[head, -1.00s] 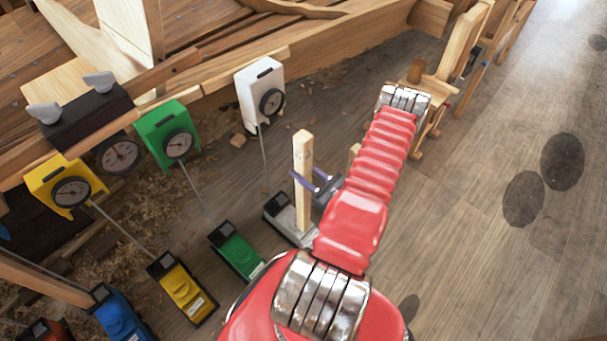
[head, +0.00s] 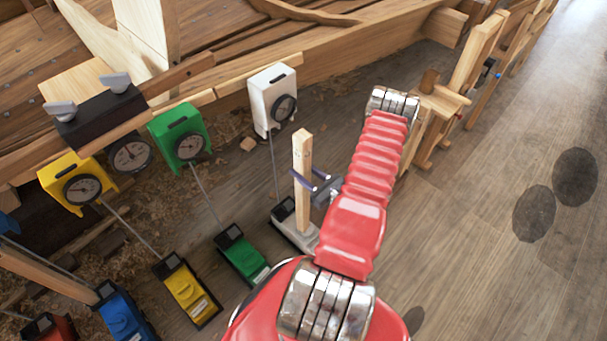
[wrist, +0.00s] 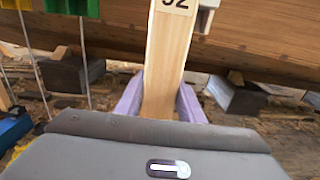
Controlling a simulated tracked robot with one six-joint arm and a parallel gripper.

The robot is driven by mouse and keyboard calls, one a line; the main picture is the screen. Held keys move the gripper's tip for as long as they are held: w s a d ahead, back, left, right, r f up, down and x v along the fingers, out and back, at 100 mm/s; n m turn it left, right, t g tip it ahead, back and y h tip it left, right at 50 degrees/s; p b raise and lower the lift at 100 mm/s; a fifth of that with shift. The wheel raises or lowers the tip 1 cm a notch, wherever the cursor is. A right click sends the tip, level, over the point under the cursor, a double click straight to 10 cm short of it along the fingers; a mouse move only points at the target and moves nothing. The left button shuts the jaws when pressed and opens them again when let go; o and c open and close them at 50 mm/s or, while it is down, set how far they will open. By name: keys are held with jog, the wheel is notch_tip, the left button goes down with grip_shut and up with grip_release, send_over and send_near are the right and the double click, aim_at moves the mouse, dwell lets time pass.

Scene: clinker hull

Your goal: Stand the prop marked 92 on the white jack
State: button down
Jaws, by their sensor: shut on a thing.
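The prop is a pale square wooden post (head: 302,200), upright in the head view. In the wrist view the prop (wrist: 167,60) carries a tag at its top, partly cut off, that reads as 92. My gripper (head: 316,182) is shut on the prop, its purple fingers on either side of it; they also show in the wrist view (wrist: 160,103). The white jack (head: 283,212) is on the floor, with the prop's lower end over it in the head view. Part of the jack is hidden by the prop and my arm. I cannot tell whether the prop touches it.
A white gauge box (head: 272,98) on the hull joins the white jack by a thin line. Left stand a green jack (head: 241,255), a yellow jack (head: 187,290) and a blue jack (head: 122,318). Trestles (head: 440,105) stand behind my arm. The floor at right is clear.

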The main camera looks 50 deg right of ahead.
jog(key=w+d+f, duration=0.1)
jog(key=w+f, duration=0.2)
jog(key=w, duration=0.5)
jog(key=w+d+f, duration=0.1)
jog(key=w+f, duration=0.2)
jog(key=w, duration=0.5)
jog(key=shift+f, duration=0.2)
dwell(3.1)
jog(key=shift+w, duration=0.1)
jog(key=shift+f, duration=0.35)
dwell(0.8)
jog(key=shift+w, duration=0.2)
dwell(0.7)
jog(key=c, duration=1.2)
grip_release()
jog(key=shift+o, duration=0.5)
jog(key=shift+a, duration=0.1)
jog(key=shift+s+f, duration=0.1)
jog(key=shift+s, duration=0.05)
